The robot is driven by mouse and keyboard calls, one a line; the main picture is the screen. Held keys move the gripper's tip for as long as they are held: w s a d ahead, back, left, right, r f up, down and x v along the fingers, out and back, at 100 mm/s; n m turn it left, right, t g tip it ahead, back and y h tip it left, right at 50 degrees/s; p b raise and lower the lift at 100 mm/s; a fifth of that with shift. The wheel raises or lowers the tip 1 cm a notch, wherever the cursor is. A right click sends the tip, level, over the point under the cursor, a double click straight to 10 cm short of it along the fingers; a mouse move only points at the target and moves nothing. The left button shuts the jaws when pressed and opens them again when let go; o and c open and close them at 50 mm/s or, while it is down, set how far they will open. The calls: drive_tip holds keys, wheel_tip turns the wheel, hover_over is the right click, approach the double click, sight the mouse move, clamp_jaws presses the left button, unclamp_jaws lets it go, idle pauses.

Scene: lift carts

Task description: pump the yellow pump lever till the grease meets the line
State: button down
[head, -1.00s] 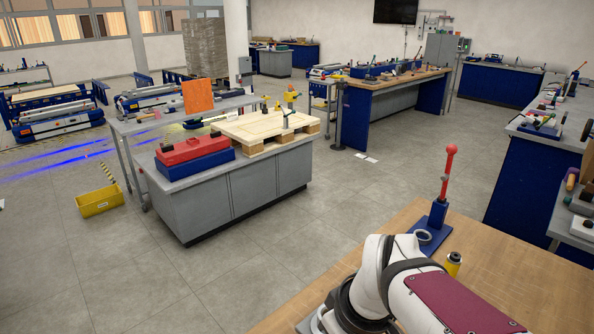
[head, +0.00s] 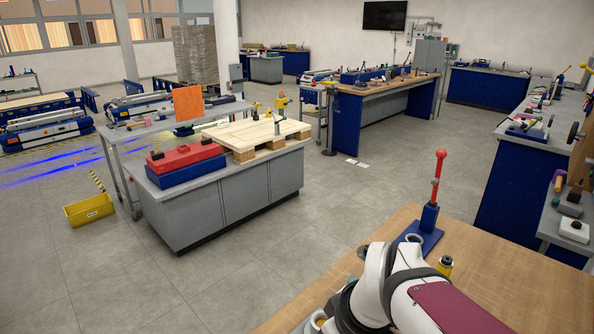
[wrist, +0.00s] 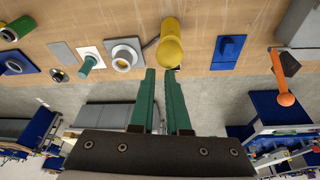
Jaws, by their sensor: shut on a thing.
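The yellow pump lever (wrist: 171,42) shows in the wrist view as a rounded yellow piece over the wooden bench, right at my fingertips. My gripper (wrist: 165,72) has two green fingers, shut on the lever with a narrow gap between them. My gripper is hidden behind my arm in the head view.
A red-knobbed lever (head: 436,180) stands upright on a blue base on the wooden bench (head: 500,285). In the wrist view, round fittings (wrist: 125,56), a blue block (wrist: 228,50) and an orange-knobbed lever (wrist: 285,98) are near my gripper.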

drive_tip(key=s+d+r, duration=0.4)
drive_tip(key=r, duration=0.3)
drive_tip(key=s+a+f+m+g, duration=0.3)
drive_tip(key=s+f+m, duration=0.7)
drive_tip(key=s+m, duration=0.2)
drive_tip(key=shift+s+f, duration=0.35)
drive_tip(key=shift+s, duration=0.2)
drive_tip(key=c, duration=1.5)
unclamp_jaws()
drive_tip(key=shift+c, duration=0.2)
